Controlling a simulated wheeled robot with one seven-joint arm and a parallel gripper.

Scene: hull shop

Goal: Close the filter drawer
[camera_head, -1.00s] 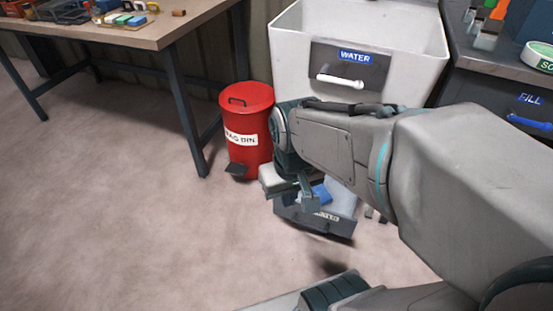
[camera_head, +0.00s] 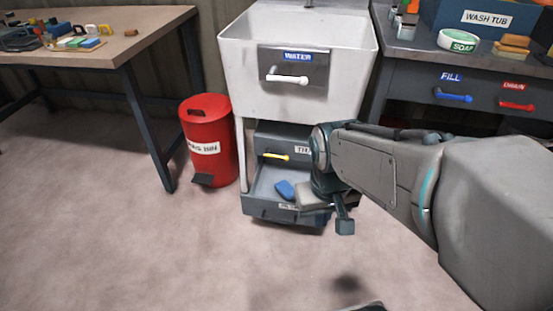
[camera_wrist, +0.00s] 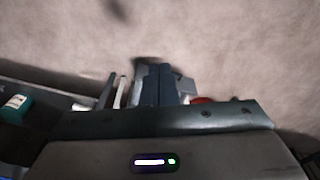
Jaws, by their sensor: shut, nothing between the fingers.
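The filter drawer (camera_head: 268,209) is the low grey drawer under the white sink, and it stands pulled out. A blue block (camera_head: 285,190) lies inside it. The label on its front is mostly hidden by my gripper. My gripper (camera_head: 344,226) hangs at the right end of the drawer front in the head view, with its fingers together and empty. I cannot tell whether it touches the drawer. In the wrist view the dark fingers (camera_wrist: 155,84) are together, pointing over the floor.
A red bin (camera_head: 208,150) stands left of the sink (camera_head: 235,70). A grey panel with a yellow handle (camera_head: 275,156) is above the drawer. A workbench (camera_head: 120,45) is at left, a dark counter (camera_head: 400,55) at right. The floor in front is clear.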

